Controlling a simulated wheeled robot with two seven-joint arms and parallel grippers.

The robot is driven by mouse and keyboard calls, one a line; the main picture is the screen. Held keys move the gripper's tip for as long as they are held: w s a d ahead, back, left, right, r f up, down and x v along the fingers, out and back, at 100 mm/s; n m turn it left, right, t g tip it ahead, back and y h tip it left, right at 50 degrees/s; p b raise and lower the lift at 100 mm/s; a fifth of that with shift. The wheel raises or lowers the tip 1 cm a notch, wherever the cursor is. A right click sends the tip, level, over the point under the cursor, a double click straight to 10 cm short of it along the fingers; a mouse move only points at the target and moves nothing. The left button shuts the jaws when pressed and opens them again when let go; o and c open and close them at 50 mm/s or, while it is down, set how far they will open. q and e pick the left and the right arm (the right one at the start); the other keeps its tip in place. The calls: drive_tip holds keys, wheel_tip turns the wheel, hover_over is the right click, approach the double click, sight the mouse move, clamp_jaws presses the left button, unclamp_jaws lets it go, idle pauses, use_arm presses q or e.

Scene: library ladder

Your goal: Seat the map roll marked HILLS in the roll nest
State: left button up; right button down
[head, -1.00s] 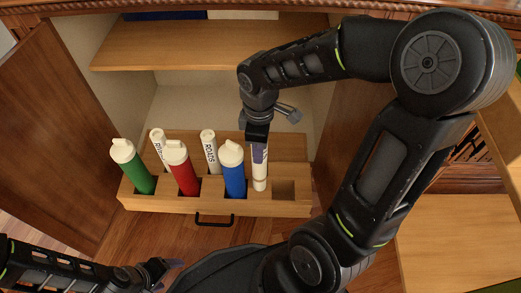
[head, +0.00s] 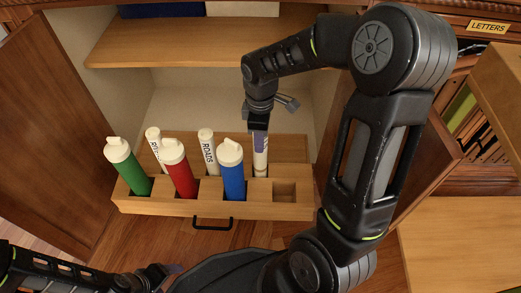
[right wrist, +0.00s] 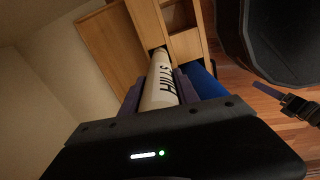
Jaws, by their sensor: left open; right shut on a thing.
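The map roll marked HILLS (right wrist: 161,85) is white with black lettering. In the right wrist view my right gripper (right wrist: 160,93) is shut around it. In the head view the roll (head: 261,160) hangs upright below my right gripper (head: 259,138), its lower end at the back row of the wooden rack (head: 215,209). I cannot tell how deep that end sits. An empty square socket (head: 285,191) is at the rack's front right, beside the roll. My left gripper (head: 168,272) is open and empty at the lower left, away from the rack.
The rack also holds green (head: 126,168), red (head: 180,170) and blue (head: 231,172) capped tubes in front. The roll marked ROADS (head: 208,150) and another white roll (head: 155,148) stand behind. A shelf (head: 190,48) is above; a cabinet door (head: 50,130) stands open left.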

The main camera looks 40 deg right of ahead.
drive_tip(key=shift+f+b, duration=1.3)
drive_tip(key=shift+f, duration=1.8)
drive_tip(key=shift+f, duration=0.15)
drive_tip(key=c, duration=0.9)
unclamp_jaws()
wheel_tip(320, 180, up, 12)
drive_tip(key=p, duration=0.5)
drive_tip(key=shift+r, duration=0.25)
